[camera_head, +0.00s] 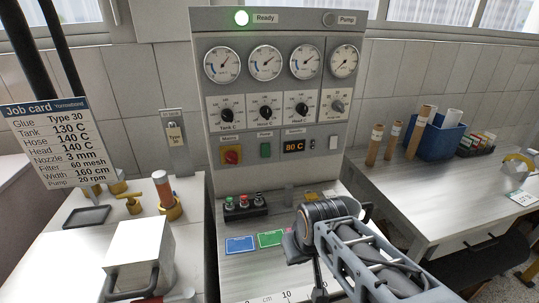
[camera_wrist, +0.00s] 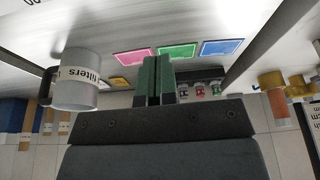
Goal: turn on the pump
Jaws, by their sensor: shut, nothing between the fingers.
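The grey control panel (camera_head: 275,185) stands upright in the middle of the head view. At its top right is a lamp labelled Pump (camera_head: 328,19), which looks unlit. The Ready lamp (camera_head: 242,18) at the top left glows green. A green switch (camera_head: 265,150) sits at mid-panel under a small label, too small to read surely. A button box (camera_head: 245,207) with green, red and dark buttons lies on the ledge below; it also shows in the wrist view (camera_wrist: 205,72). My gripper (camera_wrist: 157,62) is shut and empty, over the ledge near the coloured cards and apart from the panel switches.
Pink, green (camera_wrist: 178,50) and blue (camera_wrist: 222,47) cards lie on the ledge. A mug marked filters (camera_wrist: 84,85) is beside my gripper in the wrist view. The job card (camera_head: 45,140) is at left. The right bench holds a blue bin (camera_head: 436,142) and rolls.

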